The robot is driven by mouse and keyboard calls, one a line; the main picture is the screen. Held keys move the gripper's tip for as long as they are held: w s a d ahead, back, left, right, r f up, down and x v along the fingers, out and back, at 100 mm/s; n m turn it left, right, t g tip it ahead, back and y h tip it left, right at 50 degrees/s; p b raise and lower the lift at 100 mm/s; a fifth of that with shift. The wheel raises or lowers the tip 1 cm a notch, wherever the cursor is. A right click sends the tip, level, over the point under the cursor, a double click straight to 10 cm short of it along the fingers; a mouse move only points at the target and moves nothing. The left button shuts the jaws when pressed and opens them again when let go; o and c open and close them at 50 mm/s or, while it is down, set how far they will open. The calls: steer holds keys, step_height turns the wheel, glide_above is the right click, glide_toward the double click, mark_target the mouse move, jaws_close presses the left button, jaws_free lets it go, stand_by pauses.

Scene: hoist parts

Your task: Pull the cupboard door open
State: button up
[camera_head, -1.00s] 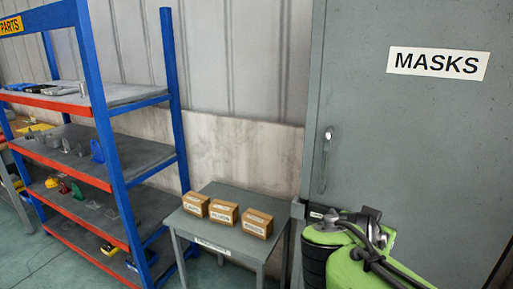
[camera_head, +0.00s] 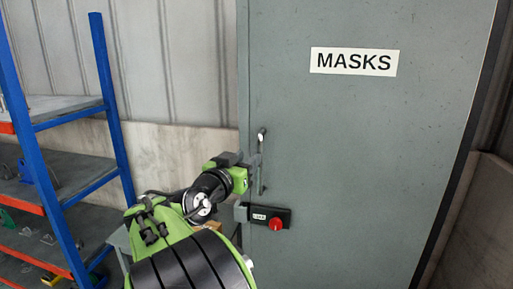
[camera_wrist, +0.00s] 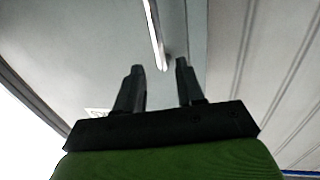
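The cupboard door (camera_head: 350,140) is grey, labelled MASKS, and looks closed. Its upright metal bar handle (camera_head: 261,172) is near the left edge. My gripper (camera_head: 254,165) is at the handle, coming from the lower left. In the wrist view my gripper (camera_wrist: 159,66) has its two dark fingers apart with a clear gap. The lower end of the handle (camera_wrist: 155,35) shows in line with this gap. I cannot tell whether it lies between the fingers in depth. No finger visibly touches it.
A black latch box with a red knob (camera_head: 275,225) sits just below the handle, close under my gripper. A blue shelf rack (camera_head: 110,100) stands at left. A small table is mostly hidden behind my arm. A wall (camera_head: 475,230) stands right of the cupboard.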

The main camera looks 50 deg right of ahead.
mark_target(259, 149)
steer(key=p+x, duration=0.1)
steer(key=x, duration=0.7)
steer(key=shift+d, duration=0.2)
jaws_close()
